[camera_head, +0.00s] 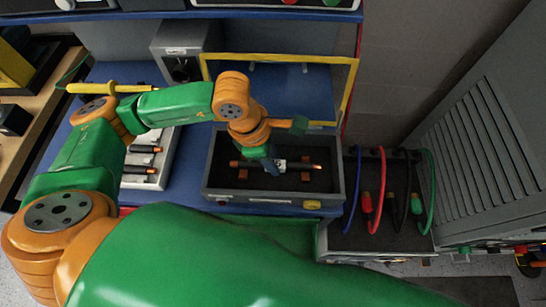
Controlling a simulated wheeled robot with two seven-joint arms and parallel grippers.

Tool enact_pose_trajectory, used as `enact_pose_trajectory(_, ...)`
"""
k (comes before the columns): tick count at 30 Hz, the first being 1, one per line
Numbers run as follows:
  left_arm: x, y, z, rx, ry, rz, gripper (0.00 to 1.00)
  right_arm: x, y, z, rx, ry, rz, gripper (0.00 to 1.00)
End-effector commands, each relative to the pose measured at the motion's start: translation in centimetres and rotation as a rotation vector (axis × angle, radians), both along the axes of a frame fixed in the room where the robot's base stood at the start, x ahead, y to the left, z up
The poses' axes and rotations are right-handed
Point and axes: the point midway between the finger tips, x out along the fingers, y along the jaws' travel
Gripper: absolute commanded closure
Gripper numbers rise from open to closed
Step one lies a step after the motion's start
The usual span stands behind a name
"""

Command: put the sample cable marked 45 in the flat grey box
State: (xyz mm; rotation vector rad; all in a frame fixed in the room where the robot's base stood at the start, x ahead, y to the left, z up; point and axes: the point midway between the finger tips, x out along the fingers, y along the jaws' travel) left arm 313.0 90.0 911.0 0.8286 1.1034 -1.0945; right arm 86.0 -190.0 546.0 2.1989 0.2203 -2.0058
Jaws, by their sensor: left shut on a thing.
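A short dark cable (298,166) with a white label and copper-coloured ends lies across the inside outline of the flat grey box (213,188). The number on the label is too small to read. My left gripper (271,165) comes down over the box and is shut on this cable near its label. The cable is about level, over small brown blocks (306,177) in the box. I cannot tell whether it touches them. The gripper hides part of the cable and box floor. My right gripper is not in view.
A white tray (162,172) with other dark cable pieces (146,149) stands left of the box, partly behind my arm. A yellow frame (353,75) rises behind the box. Coloured leads (382,178) hang to the right, beside a grey louvred cabinet (480,140).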

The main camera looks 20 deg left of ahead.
Motion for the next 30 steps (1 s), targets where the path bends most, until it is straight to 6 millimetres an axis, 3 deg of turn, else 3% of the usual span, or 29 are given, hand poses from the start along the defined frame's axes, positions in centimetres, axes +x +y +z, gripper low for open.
enact_pose_trajectory(2,0.0,0.0,-0.4,-0.001,-0.001,0.000,1.00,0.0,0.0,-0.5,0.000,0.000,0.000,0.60)
enact_pose_trajectory(3,0.0,0.0,-0.4,0.000,0.000,0.000,0.71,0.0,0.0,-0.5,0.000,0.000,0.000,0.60)
enact_pose_trajectory(6,0.0,0.0,-0.2,0.000,0.000,0.000,0.44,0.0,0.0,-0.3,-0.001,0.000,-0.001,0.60)
enact_pose_trajectory(14,0.0,0.0,-0.2,0.000,0.000,0.001,0.43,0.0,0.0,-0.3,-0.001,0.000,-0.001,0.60)
enact_pose_trajectory(17,0.0,0.0,0.6,0.000,0.000,0.001,0.43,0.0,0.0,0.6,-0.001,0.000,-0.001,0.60)
enact_pose_trajectory(19,0.0,0.3,1.1,0.000,-0.003,0.003,0.43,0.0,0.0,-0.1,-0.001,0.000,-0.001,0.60)
enact_pose_trajectory(30,-0.7,2.7,10.1,-0.001,-0.005,0.001,0.43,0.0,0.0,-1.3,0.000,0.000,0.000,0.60)
